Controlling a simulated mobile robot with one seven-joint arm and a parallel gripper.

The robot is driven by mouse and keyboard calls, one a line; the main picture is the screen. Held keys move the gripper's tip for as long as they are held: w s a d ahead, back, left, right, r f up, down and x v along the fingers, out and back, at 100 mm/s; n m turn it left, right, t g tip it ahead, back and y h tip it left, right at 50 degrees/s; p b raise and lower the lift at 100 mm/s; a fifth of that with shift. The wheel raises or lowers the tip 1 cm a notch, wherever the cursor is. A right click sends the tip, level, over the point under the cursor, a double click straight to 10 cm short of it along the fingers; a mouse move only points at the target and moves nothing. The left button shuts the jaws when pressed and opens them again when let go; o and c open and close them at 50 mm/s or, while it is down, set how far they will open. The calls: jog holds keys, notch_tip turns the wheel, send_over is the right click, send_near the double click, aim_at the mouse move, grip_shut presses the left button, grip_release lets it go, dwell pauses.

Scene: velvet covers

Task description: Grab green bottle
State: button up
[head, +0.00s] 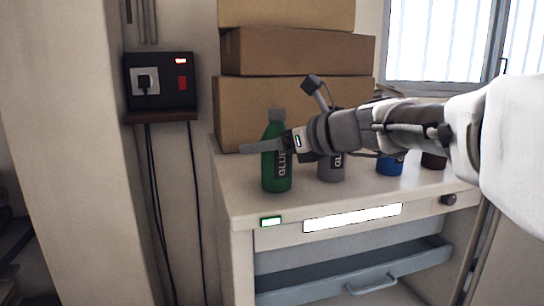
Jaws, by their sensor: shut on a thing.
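The green bottle (276,174) with a grey cap and a "GLUE" label stands upright near the left front corner of the white cabinet top (226,166). My gripper (256,147) reaches in from the right at the height of the bottle's upper body. One finger shows across the bottle's front, its tip past the left side. The gripper is shut on the bottle. The other finger is hidden behind the bottle.
A grey bottle (331,171) stands just right, partly under my arm. A blue container (389,164) and a dark brown one (433,161) stand further right. Stacked cardboard boxes (298,52) rise behind. An open drawer (350,270) is below. A socket box (161,80) is on the left wall.

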grip_shut()
jog(key=shift+r, duration=0.15)
